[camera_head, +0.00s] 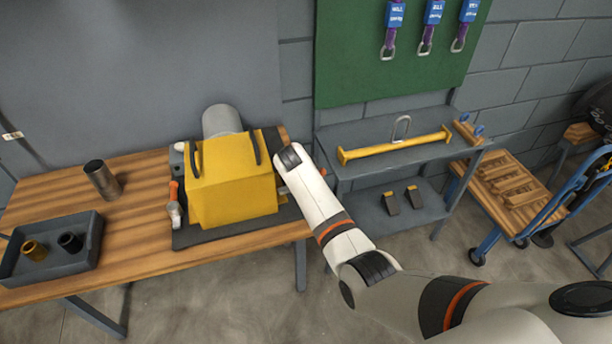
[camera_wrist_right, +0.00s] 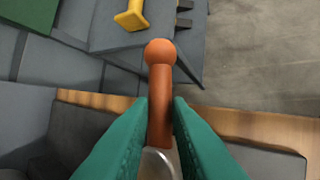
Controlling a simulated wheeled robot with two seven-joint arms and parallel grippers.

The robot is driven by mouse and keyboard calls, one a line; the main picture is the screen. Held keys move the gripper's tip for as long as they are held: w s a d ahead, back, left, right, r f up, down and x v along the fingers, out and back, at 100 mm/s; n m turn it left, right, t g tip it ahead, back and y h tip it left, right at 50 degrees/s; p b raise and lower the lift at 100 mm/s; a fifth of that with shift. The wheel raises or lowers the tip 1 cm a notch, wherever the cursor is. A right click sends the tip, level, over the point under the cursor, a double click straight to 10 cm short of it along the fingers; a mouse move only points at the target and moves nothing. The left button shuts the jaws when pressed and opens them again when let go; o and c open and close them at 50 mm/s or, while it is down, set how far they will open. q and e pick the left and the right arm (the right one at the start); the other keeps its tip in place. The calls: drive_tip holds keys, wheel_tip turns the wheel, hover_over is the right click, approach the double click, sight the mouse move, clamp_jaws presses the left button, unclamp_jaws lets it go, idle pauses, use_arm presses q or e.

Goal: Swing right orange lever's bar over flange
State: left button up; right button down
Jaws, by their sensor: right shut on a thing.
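The yellow casing (camera_head: 232,185) sits on a dark base plate (camera_head: 225,235) on the wooden bench, with a grey cylinder behind it. The right orange lever (camera_wrist_right: 160,95) is a round bar with a ball end. My right gripper (camera_wrist_right: 160,122) is shut on this lever, with one green finger on each side and the ball beyond the fingertips. In the head view my right arm reaches the casing's right side and hides the gripper; a small orange bit (camera_head: 323,172) shows beside it. The left orange lever (camera_head: 174,190) stands at the casing's left side. The flange at the right lever is hidden.
A metal cylinder (camera_head: 102,180) and a dark tray (camera_head: 88,248) with two small parts are at the bench's left. A grey shelf (camera_head: 375,170) with a yellow bar (camera_head: 395,146) stands close on the right. A wooden-topped cart (camera_head: 515,190) is farther right.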

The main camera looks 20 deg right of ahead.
drive_tip(key=shift+s+f+m, duration=0.15)
drive_tip(key=shift+m, duration=0.35)
drive_tip(key=shift+s+m+g+h+b, duration=0.1)
drive_tip(key=shift+m+g+h+b, duration=0.2)
drive_tip(key=shift+h+b, duration=0.1)
drive_tip(key=c, duration=1.3)
unclamp_jaws()
drive_tip(key=shift+c, duration=0.2)
drive_tip(key=shift+r, duration=0.25)
